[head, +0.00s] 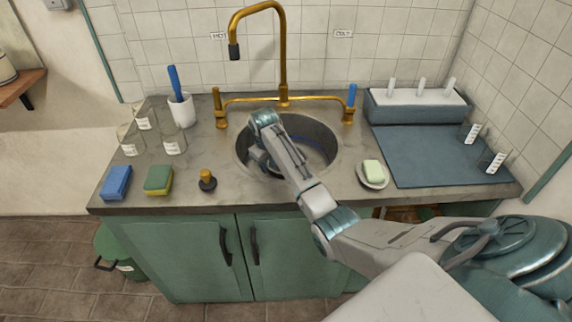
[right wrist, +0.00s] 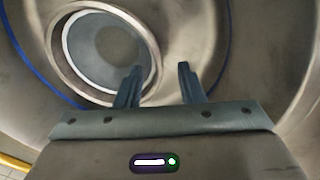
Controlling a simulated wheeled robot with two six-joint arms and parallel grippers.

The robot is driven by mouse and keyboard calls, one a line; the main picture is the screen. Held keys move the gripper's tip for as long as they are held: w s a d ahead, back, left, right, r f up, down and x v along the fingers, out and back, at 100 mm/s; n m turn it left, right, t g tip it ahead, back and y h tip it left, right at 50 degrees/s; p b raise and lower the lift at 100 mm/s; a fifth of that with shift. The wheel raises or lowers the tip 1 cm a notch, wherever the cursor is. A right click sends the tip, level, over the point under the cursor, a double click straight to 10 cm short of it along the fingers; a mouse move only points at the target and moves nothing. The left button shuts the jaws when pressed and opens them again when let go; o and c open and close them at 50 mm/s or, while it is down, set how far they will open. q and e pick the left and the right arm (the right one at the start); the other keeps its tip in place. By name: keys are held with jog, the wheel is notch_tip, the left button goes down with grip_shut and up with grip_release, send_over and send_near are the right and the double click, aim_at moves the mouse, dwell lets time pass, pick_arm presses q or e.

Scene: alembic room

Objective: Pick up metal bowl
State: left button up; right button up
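A round metal shape with a pale ring inside its rim, which looks like the metal bowl (right wrist: 104,44), lies in the sink in the right wrist view. In the head view my arm covers most of the sink's inside, and I cannot make the bowl out clearly there. My right gripper (right wrist: 160,68) points down into the sink. Its two dark fingers are apart with nothing between them. The left finger overlaps the bowl's right rim in the picture; I cannot tell whether they touch. My left gripper is not in view.
The round sink (head: 322,133) has a blue line along its inside. A brass faucet (head: 284,62) arches behind it. A soap dish (head: 373,181) stands to its right. A stopper (head: 207,181), sponges (head: 158,180) and glass beakers (head: 174,142) stand to its left.

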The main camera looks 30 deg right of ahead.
aim_at(271, 169)
jog(key=f, duration=0.3)
jog(key=d+f, duration=0.1)
jog(key=shift+w+f+p, duration=0.15)
jog(key=shift+w+p, duration=0.15)
jog(key=shift+w, duration=0.05)
grip_shut()
